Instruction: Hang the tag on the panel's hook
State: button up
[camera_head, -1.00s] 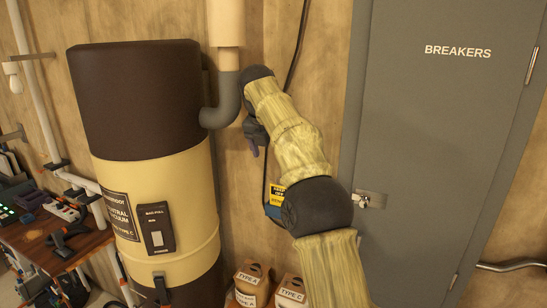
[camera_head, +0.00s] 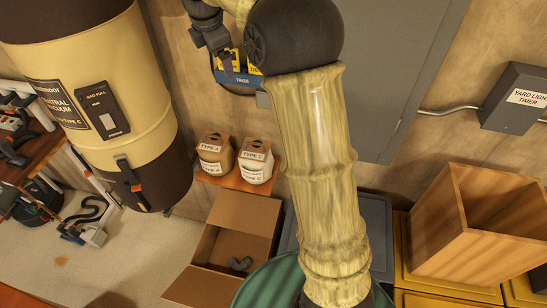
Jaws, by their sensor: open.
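A blue holder marked TAGS (camera_head: 243,80) hangs on the wall, with yellow tags (camera_head: 256,72) showing in it. My arm partly covers them, so I cannot single out one tag. My gripper (camera_head: 226,64) is open, pointing down, in front of or beside the left part of the holder. I cannot tell whether its fingers touch a tag. The grey breaker panel (camera_head: 400,70) is behind my arm on the right. Its lettering is out of the picture, and I see no hook on it.
A beige and brown vacuum canister (camera_head: 110,60) stands left. Two paper bags (camera_head: 214,150) sit on a small shelf below the holder. An open cardboard box (camera_head: 238,215), a wooden crate (camera_head: 455,220) and a grey timer box (camera_head: 515,95) are also around. Bare floor shows lower left.

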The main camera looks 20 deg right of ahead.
jog(key=s+d+f+m, duration=0.1)
jog(key=s+f+m, duration=0.5)
jog(key=s, duration=0.3)
jog(key=s+d+f+m+y, duration=0.1)
jog(key=s+f+m, duration=0.5)
jog(key=s, duration=0.3)
jog(key=s+d+f+m, duration=0.2)
jog(key=s+f+m, duration=0.4)
jog(key=s+m, duration=0.2)
jog(key=shift+s+f+g+y, duration=0.2)
jog(key=shift+s+g+y, duration=0.15)
jog(key=shift+s, duration=0.4)
jog(key=shift+w, duration=0.1)
jog(key=shift+d+f, duration=0.1)
jog(key=shift+f, duration=0.05)
jog(key=s+b+x, duration=0.3)
jog(key=b+x, duration=1)
jog(key=b, duration=0.1)
jog(key=shift+f, duration=0.6)
jog(key=shift+s, duration=0.1)
